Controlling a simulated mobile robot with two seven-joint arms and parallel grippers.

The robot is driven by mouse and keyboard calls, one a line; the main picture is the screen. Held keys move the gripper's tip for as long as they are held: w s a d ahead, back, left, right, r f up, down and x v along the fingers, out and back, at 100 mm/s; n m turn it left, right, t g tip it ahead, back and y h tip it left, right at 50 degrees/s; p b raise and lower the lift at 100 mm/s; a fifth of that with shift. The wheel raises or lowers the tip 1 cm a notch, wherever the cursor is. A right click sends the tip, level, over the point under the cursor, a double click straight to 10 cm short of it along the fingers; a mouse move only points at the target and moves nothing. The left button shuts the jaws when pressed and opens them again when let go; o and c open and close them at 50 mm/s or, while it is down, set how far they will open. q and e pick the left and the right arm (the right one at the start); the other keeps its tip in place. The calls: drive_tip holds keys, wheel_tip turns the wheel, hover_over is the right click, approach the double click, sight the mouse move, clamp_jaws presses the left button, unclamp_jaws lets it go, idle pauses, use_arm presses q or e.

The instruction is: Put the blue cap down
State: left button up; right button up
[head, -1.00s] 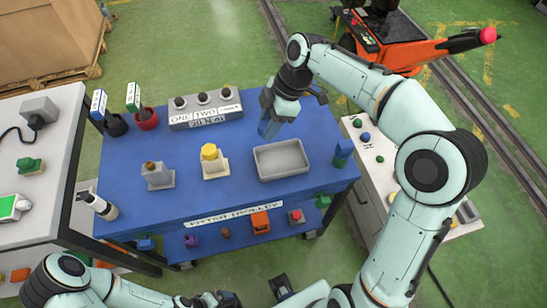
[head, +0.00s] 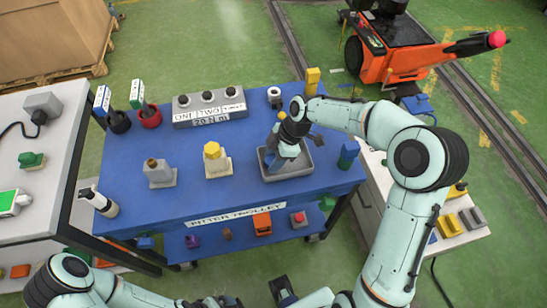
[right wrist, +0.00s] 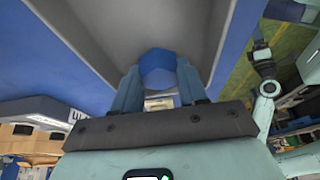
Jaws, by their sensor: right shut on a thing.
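The blue cap (right wrist: 158,68) is between the fingers of my right gripper (right wrist: 157,90) in the right wrist view. The grey tray (right wrist: 205,25) fills the top of that view behind the cap. In the head view my right gripper (head: 279,163) points down into the tray (head: 308,168), at its left part. The cap is mostly hidden there by the gripper, and I cannot tell whether it touches the tray floor. My left gripper (head: 222,300) is low at the bottom edge of the head view, partly cut off; its fingers are unclear.
On the blue trolley top (head: 255,195) stand a yellow-topped block (head: 214,160), a grey block with a brown top (head: 158,172), a labelled grey box (head: 209,108) and a dark blue-green piece (head: 348,154) right of the tray. A yellow block (head: 313,80) stands at the back corner.

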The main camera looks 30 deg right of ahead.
drive_tip(key=shift+f, duration=0.1)
drive_tip(key=o, duration=1.2)
drive_tip(key=shift+c, duration=0.2)
drive_tip(key=p+v, duration=0.1)
drive_tip(key=v, duration=1.1)
